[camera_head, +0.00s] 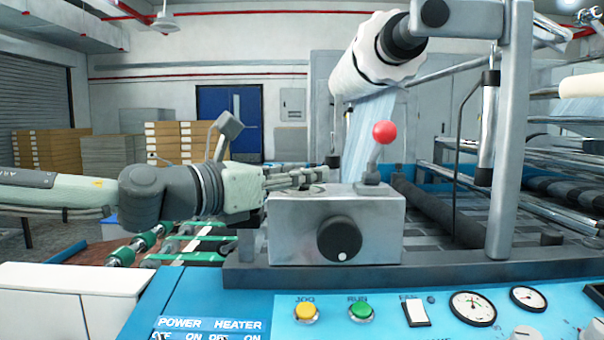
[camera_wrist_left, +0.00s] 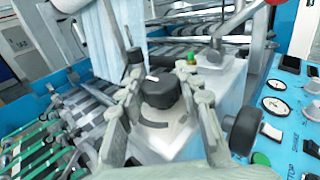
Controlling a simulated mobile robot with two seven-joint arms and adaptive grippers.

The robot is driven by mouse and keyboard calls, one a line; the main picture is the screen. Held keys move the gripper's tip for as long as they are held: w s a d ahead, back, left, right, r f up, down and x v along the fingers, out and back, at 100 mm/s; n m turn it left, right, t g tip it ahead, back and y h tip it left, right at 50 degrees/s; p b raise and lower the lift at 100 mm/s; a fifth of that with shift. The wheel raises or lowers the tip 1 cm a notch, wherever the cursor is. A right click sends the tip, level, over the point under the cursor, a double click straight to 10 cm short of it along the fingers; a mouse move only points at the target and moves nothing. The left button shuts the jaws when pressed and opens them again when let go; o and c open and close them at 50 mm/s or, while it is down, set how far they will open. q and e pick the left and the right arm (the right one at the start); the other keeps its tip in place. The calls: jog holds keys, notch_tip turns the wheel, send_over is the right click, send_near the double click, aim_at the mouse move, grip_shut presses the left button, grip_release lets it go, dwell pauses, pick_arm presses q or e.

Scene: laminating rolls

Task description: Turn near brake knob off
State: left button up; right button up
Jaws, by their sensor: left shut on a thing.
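A grey metal box (camera_head: 290,235) stands on the near side of the machine. My left gripper (camera_head: 322,175) reaches in from the left, low over the left part of its top. In the left wrist view a black knob (camera_wrist_left: 160,92) with a small white mark stands on a round base on the box top. The fingers of my left gripper (camera_wrist_left: 158,75) are on both sides of it, shut on it. In the head view the fingers hide this knob. A second black knob (camera_head: 340,238) with a white dot is on the box's front face. My right gripper is not in view.
A lever with a red ball (camera_head: 384,132) rises from the box top, just right of my gripper. A large white roll (camera_head: 365,65) hangs above. The blue panel (camera_head: 280,285) in front carries buttons, a switch and gauges (camera_head: 473,307). Metal uprights stand at right.

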pick_arm(q)
jog(key=n+t+y, duration=0.4)
jog(key=y, duration=0.1)
jog(key=shift+s+d+f+y, duration=0.1)
jog(key=shift+d+f+y, duration=0.05)
jog(key=shift+y, duration=0.15)
jog(key=n+t+y, duration=0.1)
jog(key=n+y, duration=0.1)
jog(key=shift+y, duration=0.3)
jog(key=n+y, duration=0.1)
jog(key=y, duration=0.1)
jog(key=n+y+b, duration=0.1)
jog(key=n+y, duration=0.1)
jog(key=y, duration=0.1)
jog(key=shift+n+t, duration=0.3)
jog(key=shift+t, duration=0.1)
jog(key=shift+n+g+y+b, duration=0.15)
jog(key=shift+n+y+b, duration=0.2)
jog(key=shift+n+y, duration=0.6)
jog(key=shift+n+g+y+b, duration=0.15)
jog(key=shift+n+y+b, duration=0.25)
jog(key=shift+y, duration=0.95)
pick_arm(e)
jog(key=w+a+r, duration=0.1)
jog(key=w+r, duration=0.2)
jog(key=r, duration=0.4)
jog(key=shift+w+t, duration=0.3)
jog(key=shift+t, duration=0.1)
pick_arm(q)
jog(key=shift+r, duration=0.25)
